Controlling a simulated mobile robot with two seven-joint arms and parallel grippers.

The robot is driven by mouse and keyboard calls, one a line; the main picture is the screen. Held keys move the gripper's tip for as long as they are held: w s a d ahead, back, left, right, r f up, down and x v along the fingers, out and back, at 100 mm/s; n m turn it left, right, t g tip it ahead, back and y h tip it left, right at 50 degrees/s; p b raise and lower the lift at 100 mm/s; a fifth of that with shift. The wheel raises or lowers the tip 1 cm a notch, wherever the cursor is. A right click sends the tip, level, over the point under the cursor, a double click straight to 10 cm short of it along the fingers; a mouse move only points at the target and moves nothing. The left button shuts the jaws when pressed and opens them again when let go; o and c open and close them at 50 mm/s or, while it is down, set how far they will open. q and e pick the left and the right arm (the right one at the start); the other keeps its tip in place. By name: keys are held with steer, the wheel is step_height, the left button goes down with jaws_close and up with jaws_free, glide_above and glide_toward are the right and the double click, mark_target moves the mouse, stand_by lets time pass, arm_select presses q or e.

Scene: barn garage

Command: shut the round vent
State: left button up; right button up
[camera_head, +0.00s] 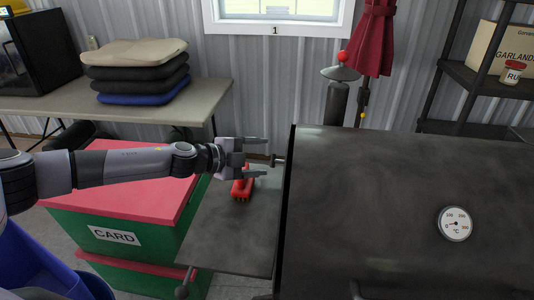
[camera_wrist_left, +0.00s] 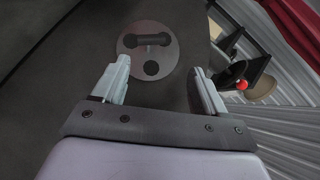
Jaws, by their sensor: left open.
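The round vent (camera_wrist_left: 148,48) is a pale grey disc on the dark side wall of the grill in the left wrist view. It shows a dark dumbbell-shaped mark and a dark round spot below it; I cannot tell how far its openings are covered. In the head view the vent does not show, as the grill's (camera_head: 400,200) left side faces away. My left gripper (camera_head: 264,157) is open and empty beside that side, above the side shelf. In the wrist view its fingers (camera_wrist_left: 156,75) stand apart on both sides below the vent.
A red object (camera_head: 243,188) lies on the side shelf (camera_head: 235,235) under my gripper. A chimney (camera_head: 337,104) with a red-knobbed cap stands behind the grill. Red-lidded green boxes (camera_head: 125,185) stand at left. A table with stacked cushions (camera_head: 135,52) is behind.

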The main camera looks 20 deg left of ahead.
mark_target(275, 161)
arm_select(q)
steer(key=shift+g, duration=0.4)
steer(key=shift+a+f+x, duration=0.1)
steer(key=shift+f+x, duration=0.1)
steer(key=shift+x, duration=0.8)
steer(key=shift+a+f+x, duration=0.15)
steer(key=shift+x, duration=0.9)
steer(key=shift+a+f+x, duration=0.1)
steer(key=shift+f+x, duration=0.1)
steer(key=shift+x, duration=0.8)
steer(key=c, duration=0.9)
